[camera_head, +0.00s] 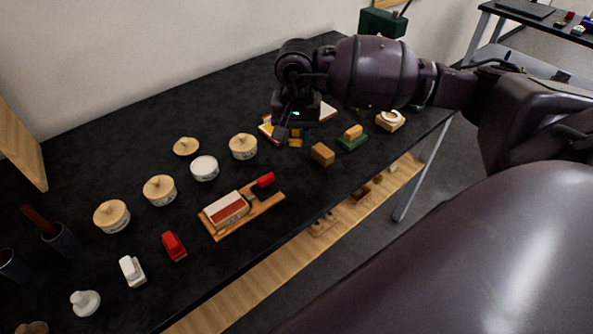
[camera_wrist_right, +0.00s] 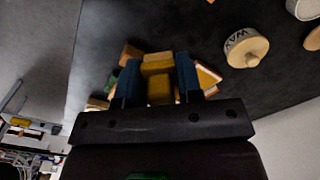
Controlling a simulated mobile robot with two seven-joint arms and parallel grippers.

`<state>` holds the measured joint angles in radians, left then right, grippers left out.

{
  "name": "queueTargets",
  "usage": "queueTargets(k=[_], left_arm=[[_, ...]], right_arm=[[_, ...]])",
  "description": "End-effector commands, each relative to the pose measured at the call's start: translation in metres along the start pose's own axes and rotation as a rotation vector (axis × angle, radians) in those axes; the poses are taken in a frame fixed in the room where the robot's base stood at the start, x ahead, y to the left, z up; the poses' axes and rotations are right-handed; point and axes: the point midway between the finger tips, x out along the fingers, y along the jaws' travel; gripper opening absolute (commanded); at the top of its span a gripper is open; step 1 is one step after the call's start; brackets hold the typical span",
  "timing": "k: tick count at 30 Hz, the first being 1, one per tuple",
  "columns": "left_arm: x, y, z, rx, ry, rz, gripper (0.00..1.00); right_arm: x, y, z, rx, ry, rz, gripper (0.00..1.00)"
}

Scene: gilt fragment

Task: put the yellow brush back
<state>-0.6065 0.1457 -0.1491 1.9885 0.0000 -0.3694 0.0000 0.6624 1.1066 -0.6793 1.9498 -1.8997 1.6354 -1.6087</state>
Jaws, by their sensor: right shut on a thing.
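My right gripper (camera_head: 290,130) is over the far right part of the dark table in the head view. In the right wrist view the gripper (camera_wrist_right: 158,85) has its two blue fingers on either side of the yellow brush (camera_wrist_right: 157,66), shut on it. Only a little of the yellow brush (camera_head: 296,133) shows beneath the gripper in the head view. A flat white, red and orange piece (camera_head: 328,111) lies behind the gripper, partly hidden by it. I cannot tell whether the brush touches the table. My left gripper is not in view.
A wooden block (camera_head: 322,154) and a green-based brush (camera_head: 352,137) stand right of the gripper. A lidded pot (camera_head: 243,146) is to its left. A wooden board (camera_head: 268,203) with a red-and-white block lies nearer. The table (camera_head: 120,150) is clear along the back.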

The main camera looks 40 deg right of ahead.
Motion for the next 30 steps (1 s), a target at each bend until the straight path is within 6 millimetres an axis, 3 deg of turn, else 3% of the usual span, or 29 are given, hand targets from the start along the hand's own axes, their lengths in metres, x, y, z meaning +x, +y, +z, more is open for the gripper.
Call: queueTargets(k=[9,19,27,30], left_arm=[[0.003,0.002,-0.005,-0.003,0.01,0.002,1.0],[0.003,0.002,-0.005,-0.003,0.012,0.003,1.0],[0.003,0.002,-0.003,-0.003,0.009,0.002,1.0],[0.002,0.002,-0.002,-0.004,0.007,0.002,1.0]], right_arm=[[0.064,0.001,0.001,0.002,-0.002,0.0,0.11],[0.086,0.001,0.001,0.001,-0.002,0.0,0.11],[0.12,0.001,0.001,0.001,-0.002,0.0,0.11],[0.121,0.001,0.0,0.001,0.001,-0.001,0.11]])
